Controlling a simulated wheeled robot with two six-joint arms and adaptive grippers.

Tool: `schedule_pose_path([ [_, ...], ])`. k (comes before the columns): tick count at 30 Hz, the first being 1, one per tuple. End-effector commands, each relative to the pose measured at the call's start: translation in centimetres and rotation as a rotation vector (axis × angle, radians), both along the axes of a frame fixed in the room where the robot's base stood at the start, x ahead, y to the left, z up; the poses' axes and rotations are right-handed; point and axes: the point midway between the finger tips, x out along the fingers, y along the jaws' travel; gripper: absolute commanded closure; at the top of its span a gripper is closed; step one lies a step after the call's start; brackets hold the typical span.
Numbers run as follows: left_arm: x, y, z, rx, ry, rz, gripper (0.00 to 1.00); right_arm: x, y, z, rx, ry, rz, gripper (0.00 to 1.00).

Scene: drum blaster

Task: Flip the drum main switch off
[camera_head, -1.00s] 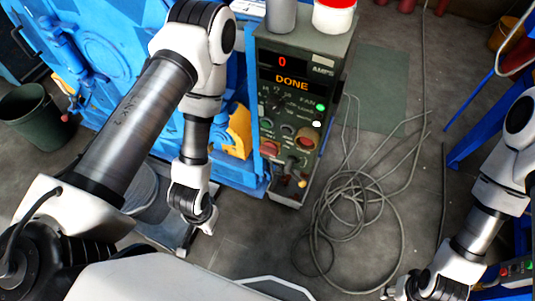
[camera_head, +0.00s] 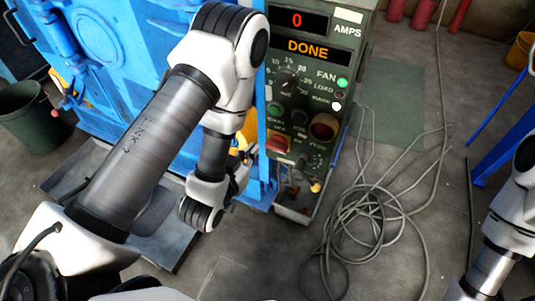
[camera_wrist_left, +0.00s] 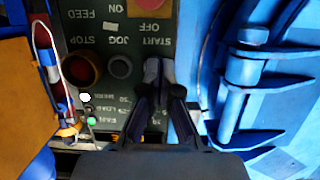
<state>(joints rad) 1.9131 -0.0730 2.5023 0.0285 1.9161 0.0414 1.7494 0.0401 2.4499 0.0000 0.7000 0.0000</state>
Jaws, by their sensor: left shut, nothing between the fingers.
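The control box (camera_head: 316,172) stands right of the blue machine, its panel facing me. The red main switch (camera_head: 278,144) sits low on the panel's left side, beside the OFF label. In the left wrist view, which is upside down, the red switch (camera_wrist_left: 158,12) is partly cut by the top edge. My left gripper (camera_head: 247,154) is just left of the panel, shut and empty. In the wrist view the left gripper (camera_wrist_left: 160,66) points at the panel by the START label, apart from the switch; contact with the panel cannot be told. My right gripper is out of view.
The display reads 0 and DONE. A large round button (camera_head: 323,126) and a knob (camera_head: 288,80) are on the panel. The blue machine (camera_head: 110,60) is close on the left. Coiled grey cable (camera_head: 370,225) lies on the floor at right.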

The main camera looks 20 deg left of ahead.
Motion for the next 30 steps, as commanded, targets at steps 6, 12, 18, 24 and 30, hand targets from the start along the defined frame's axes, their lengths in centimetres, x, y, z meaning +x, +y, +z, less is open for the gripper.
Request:
schedule_pose_path([
  [6,0.0,0.0,0.2,0.000,0.000,0.001,1.00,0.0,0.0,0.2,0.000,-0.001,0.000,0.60],
  [12,0.5,0.0,-0.3,0.000,-0.003,0.001,1.00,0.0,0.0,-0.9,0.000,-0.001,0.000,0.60],
  [18,2.8,-0.1,-1.4,0.000,-0.008,0.001,1.00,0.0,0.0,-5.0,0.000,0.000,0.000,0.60],
  [24,7.2,-0.2,-1.6,-0.001,-0.004,0.001,1.00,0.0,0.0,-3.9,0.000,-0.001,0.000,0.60],
  [30,9.8,-0.3,-4.1,-0.001,0.005,0.001,1.00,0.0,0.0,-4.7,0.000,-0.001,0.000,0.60],
])
